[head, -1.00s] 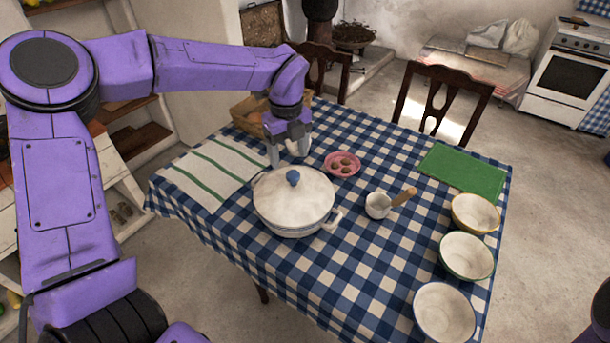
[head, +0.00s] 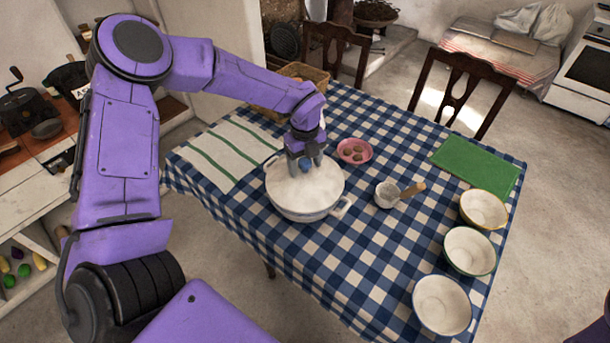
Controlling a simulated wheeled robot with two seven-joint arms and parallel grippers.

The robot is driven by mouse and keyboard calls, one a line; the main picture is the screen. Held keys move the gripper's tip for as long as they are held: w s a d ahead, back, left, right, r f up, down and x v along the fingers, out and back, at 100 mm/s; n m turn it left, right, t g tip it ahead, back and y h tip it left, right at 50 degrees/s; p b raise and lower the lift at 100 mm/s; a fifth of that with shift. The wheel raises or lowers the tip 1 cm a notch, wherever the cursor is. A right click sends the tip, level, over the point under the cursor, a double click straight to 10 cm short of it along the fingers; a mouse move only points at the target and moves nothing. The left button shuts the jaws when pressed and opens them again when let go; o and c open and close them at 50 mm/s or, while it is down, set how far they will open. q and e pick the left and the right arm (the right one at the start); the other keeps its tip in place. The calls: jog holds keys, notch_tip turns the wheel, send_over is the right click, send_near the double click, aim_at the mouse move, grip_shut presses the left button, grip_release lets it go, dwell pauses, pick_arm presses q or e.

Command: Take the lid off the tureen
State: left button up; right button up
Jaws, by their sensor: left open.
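The white tureen (head: 303,212) stands on the checked table, with its white lid (head: 318,188) seated on top. The lid's blue knob (head: 305,166) shows between the fingers of my left gripper (head: 305,168). The left gripper points down over the lid from above and is open, its fingers around the knob. I cannot tell whether a finger touches the knob or the lid. My right gripper is not in view.
A striped cloth (head: 228,152) lies left of the tureen. A pink dish (head: 354,151), a small white pot with a wooden handle (head: 389,194), a green mat (head: 476,166) and bowls (head: 442,305) are to the right. A basket (head: 303,74) stands behind. Table space in front is clear.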

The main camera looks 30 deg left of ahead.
pick_arm(q)
grip_shut()
